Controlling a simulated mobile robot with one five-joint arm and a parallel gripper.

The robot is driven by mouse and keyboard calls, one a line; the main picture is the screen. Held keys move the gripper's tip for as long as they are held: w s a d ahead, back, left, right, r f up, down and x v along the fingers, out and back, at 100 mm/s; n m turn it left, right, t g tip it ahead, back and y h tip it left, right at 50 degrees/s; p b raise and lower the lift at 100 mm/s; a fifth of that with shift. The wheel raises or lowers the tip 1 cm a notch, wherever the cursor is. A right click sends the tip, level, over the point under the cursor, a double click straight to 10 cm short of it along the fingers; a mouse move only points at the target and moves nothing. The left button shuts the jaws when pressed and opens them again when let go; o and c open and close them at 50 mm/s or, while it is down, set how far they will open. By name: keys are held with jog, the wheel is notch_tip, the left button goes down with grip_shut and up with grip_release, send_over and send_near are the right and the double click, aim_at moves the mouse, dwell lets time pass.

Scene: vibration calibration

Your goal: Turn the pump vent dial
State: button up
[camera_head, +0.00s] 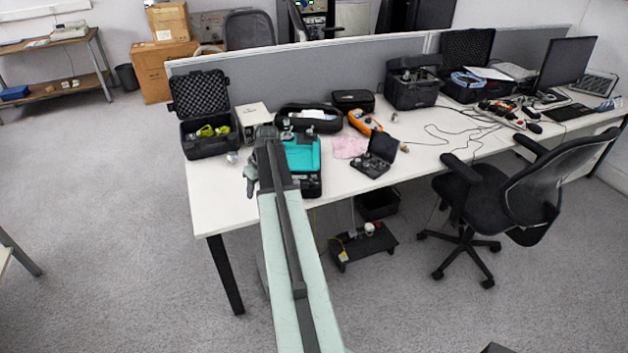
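My arm reaches forward over the left part of the white table (222,205). My gripper (250,188) hangs at the arm's far end, over the table's left part. It is small and dark in this view, and I cannot tell whether its fingers are apart. Just right of my arm lies a teal and black case or device (303,155), partly hidden by the arm. I cannot make out a pump vent dial for certain. A small silvery round object (232,157) sits left of the arm, by the open black case (205,147).
A white box (254,117) and a black case with a light item (308,119) stand behind my gripper. A pink cloth (349,147) and small open black case (375,157) lie right. A grey partition (300,75) bounds the back. An office chair (520,190) stands at right front.

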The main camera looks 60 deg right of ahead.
jog(key=m+t+h, duration=0.1)
send_near(312, 181)
jog(key=b+x, duration=0.7)
jog(key=x, duration=0.1)
jog(key=shift+f, duration=0.45)
jog(key=shift+w+r, duration=0.1)
jog(key=shift+r, duration=0.05)
grip_shut()
